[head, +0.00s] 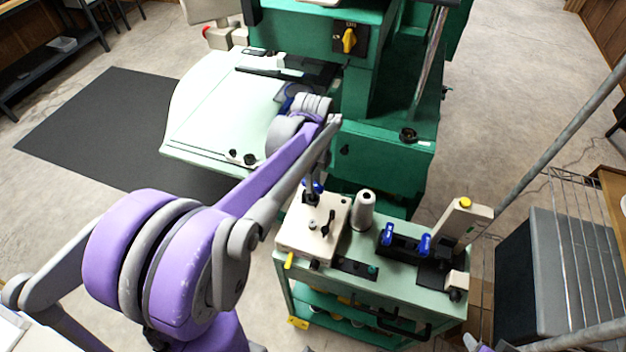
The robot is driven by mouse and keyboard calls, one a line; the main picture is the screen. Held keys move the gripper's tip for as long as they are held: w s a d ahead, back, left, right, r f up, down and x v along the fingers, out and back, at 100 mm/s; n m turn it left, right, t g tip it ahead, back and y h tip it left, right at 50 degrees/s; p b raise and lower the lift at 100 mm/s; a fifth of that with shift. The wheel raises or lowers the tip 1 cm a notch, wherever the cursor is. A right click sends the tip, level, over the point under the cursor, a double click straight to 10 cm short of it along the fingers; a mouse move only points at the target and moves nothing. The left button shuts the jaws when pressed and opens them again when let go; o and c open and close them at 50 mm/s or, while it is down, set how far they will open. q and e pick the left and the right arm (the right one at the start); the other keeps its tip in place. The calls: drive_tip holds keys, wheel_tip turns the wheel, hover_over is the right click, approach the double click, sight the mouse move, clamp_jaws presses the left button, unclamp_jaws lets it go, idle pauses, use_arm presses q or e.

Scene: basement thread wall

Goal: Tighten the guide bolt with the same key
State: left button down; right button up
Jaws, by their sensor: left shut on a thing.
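My left gripper (315,175) hangs down over the cream machine box (298,246) on the green cart. It is shut on a key with a blue handle (313,187). The key's lower end is at a dark fitting (310,199) near the box's back edge. I cannot tell whether it sits in the guide bolt or only close to it. A black lever (327,229) and a small round knob are on the box top. Part of the gripper is hidden by my own arm. My right gripper is not in view.
Two more blue handles (388,234) (424,246) stand in a black holder on the green cart (400,298). A grey cone (363,210) stands beside the box. The green machine (385,150) with its pale table (215,115) is just behind. A wire rack (585,240) is at the right.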

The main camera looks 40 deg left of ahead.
use_arm(q)
drive_tip(key=shift+r, duration=0.55)
drive_tip(key=shift+r+p, duration=1.4)
drive_tip(key=shift+r, duration=1.15)
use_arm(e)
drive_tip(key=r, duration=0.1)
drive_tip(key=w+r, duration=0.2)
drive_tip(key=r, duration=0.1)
